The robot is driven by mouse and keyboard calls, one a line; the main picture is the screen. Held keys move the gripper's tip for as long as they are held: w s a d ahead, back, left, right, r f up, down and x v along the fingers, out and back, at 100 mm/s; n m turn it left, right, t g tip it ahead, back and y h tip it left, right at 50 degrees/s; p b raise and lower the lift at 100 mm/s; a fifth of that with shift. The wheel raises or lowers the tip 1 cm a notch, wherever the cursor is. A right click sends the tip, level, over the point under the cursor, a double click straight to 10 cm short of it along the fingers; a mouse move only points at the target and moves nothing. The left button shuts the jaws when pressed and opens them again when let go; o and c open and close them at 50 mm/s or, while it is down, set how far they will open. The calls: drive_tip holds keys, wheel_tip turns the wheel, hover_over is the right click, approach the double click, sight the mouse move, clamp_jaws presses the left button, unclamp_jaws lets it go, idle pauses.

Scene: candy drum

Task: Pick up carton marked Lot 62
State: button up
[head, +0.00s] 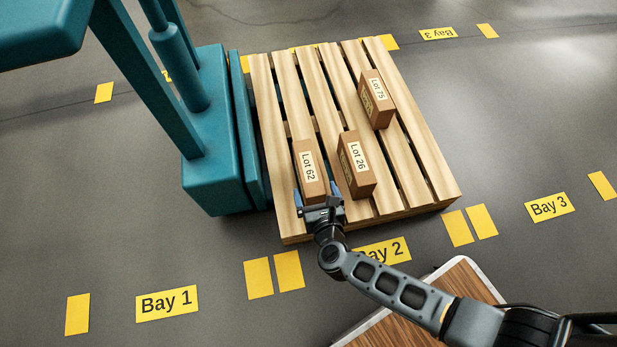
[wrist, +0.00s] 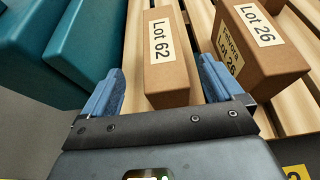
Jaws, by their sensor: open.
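The brown carton marked Lot 62 (head: 311,168) lies on the wooden pallet (head: 343,211), at its near left part. My gripper (head: 318,197) is at the near end of this carton. In the wrist view the Lot 62 carton (wrist: 167,70) lies ahead, and my gripper's blue fingers (wrist: 160,88) are open, one on each side of its near end. I cannot tell whether either finger touches it.
A carton marked Lot 26 (head: 357,166) stands close to the right, near my right finger. A carton marked Lot 75 (head: 376,99) is farther back right. A teal machine (head: 213,140) stands along the pallet's left edge. Open pallet slats lie behind the Lot 62 carton.

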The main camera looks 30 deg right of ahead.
sight(311, 176)
drive_tip(key=b+x, duration=0.3)
drive_tip(key=x, duration=0.3)
drive_tip(key=shift+d+f, duration=0.15)
drive_tip(key=shift+f, duration=0.1)
drive_tip(key=shift+w+d, duration=0.1)
drive_tip(key=shift+w, duration=0.15)
clamp_jaws()
idle(0.5)
